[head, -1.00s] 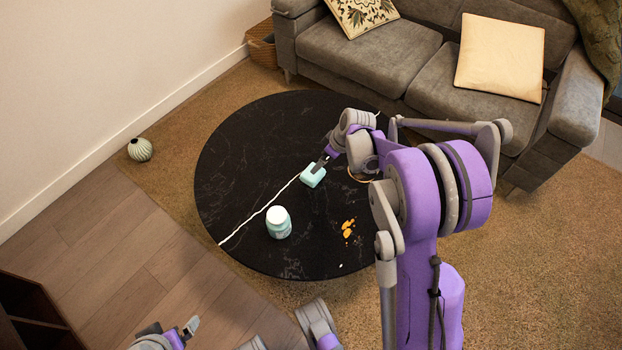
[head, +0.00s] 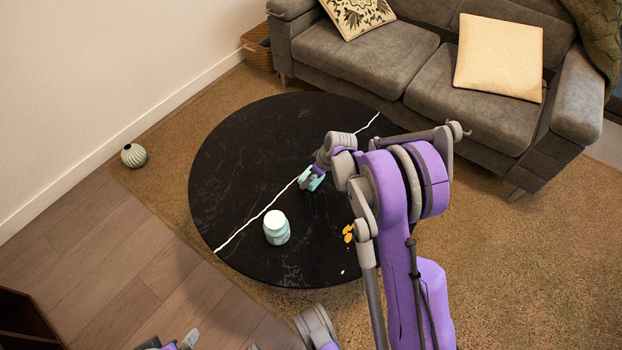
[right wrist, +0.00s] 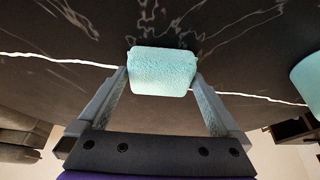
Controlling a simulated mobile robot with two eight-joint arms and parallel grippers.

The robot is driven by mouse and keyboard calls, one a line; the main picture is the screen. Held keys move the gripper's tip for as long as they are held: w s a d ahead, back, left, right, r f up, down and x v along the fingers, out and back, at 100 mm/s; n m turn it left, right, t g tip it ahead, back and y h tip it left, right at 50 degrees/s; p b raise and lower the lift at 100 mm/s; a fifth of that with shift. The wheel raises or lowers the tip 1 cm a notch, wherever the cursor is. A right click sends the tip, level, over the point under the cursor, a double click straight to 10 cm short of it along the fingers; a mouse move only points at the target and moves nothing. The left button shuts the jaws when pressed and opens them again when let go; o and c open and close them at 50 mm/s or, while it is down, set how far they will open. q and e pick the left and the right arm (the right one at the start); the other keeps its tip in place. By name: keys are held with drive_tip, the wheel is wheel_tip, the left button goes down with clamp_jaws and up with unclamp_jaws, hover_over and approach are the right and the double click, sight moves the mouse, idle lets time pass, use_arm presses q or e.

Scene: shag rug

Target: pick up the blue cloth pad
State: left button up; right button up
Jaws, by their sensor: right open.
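The blue cloth pad (head: 309,183) is a small, light blue block on the round black table (head: 250,140). In the right wrist view the pad (right wrist: 162,70) sits between the tips of my right gripper (right wrist: 162,85), one finger on each side. My right gripper (head: 312,177) is open and reaches down over the pad in the head view, hiding part of it. I cannot tell whether the fingers touch it. My left gripper (head: 186,340) shows only in part at the bottom edge of the head view.
A light blue jar with a white lid (head: 276,228) stands on the table, nearer than the pad. Orange pieces (head: 348,234) lie to the right. A white line crosses the tabletop. A grey sofa (head: 380,58) stands behind, and a striped vase (head: 133,155) is on the floor at left.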

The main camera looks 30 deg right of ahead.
drive_tip(key=c, duration=1.1)
wheel_tip(320, 180, up, 10)
drive_tip(key=p, duration=0.3)
drive_tip(key=shift+r, duration=0.1)
drive_tip(key=shift+c, duration=0.2)
